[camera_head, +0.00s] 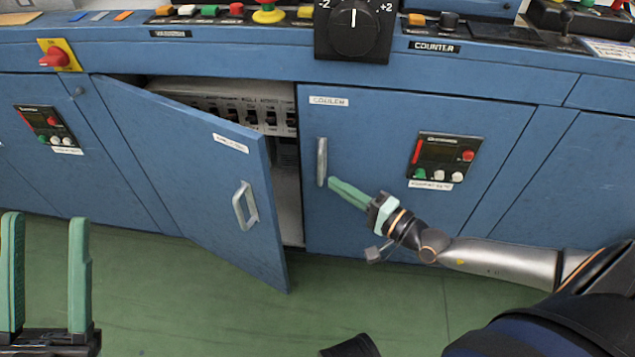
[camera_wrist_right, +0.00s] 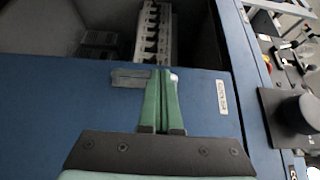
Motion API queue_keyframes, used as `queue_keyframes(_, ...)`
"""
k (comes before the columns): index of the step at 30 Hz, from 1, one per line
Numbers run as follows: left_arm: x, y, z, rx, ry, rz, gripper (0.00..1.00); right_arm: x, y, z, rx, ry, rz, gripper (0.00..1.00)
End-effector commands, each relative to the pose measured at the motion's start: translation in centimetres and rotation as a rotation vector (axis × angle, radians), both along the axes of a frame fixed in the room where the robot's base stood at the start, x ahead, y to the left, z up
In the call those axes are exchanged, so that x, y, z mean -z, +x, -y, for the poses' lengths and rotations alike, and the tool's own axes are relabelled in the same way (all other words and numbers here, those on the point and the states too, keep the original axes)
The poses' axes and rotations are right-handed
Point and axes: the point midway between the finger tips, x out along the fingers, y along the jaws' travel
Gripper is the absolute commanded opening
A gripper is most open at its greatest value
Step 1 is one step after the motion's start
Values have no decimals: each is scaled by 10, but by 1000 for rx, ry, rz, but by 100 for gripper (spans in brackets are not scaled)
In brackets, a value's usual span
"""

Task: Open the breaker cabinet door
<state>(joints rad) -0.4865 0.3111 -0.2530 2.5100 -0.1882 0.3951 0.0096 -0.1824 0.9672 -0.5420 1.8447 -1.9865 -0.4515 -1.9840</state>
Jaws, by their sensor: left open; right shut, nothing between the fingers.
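The breaker cabinet door (camera_head: 190,165) is a blue panel with a white label and a silver handle (camera_head: 245,205). It stands partly open, swung outward with its free edge to the right. Rows of breakers (camera_head: 250,115) show in the gap behind it, and also in the right wrist view (camera_wrist_right: 150,40). My right gripper (camera_head: 333,183) is shut and empty, its tips beside the silver handle (camera_head: 321,162) of the neighbouring door. In the right wrist view its green fingers (camera_wrist_right: 161,75) are together. My left gripper (camera_head: 45,225) is open and empty at the lower left, away from the doors.
The neighbouring blue door (camera_head: 350,220) is closed and carries a control panel (camera_head: 445,158). A console with a large black dial (camera_head: 355,25) and push buttons runs above. A red rotary switch (camera_head: 57,57) is at the left. The green floor (camera_head: 200,300) in front is clear.

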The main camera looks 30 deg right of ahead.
Motion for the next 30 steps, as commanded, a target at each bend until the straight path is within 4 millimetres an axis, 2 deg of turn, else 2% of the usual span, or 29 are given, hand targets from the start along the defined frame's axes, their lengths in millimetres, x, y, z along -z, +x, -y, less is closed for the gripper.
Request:
queue_keyframes(16, 22, 1, 3, -7, 17, -5, 50, 1, 86, -37, 1, 12, -2, 0)
queue_keyframes(17, 22, 1, 3, -8, 18, -6, 50, 0, 88, -40, 0, 13, -3, 0)
queue_keyframes(18, 15, 1, 2, -7, 16, -7, 50, -1, 80, -45, -2, 16, -9, 0)
queue_keyframes(24, 6, 0, 1, -1, 4, -2, 50, -1, 65, -61, -1, 13, -9, 0)
queue_keyframes(30, 4, 0, 0, -2, 1, 0, 50, 0, 59, -67, -1, 10, -6, 0)
